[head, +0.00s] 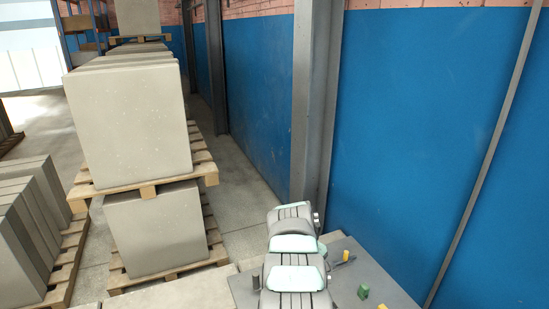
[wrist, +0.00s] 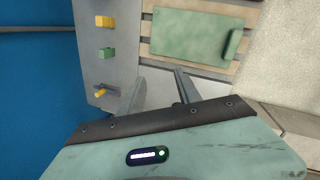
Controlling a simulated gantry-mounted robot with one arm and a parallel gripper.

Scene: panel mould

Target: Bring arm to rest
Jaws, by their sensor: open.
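My gripper (wrist: 159,76) is open in the wrist view, its two dark fingers spread apart with nothing between them. It hangs over the edge of a grey tabletop (wrist: 90,70), near a green plate (wrist: 185,40) with a raised bar at its right end. The plate lies on wooden slats. In the head view my arm reaches up from the bottom centre, and the gripper itself cannot be made out there.
A yellow block (wrist: 104,21), a green block (wrist: 106,53) and a yellow piece (wrist: 100,93) sit on the tabletop. A steel column (head: 313,100) and blue wall (head: 420,120) stand close behind. Concrete blocks (head: 130,120) on pallets stand left.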

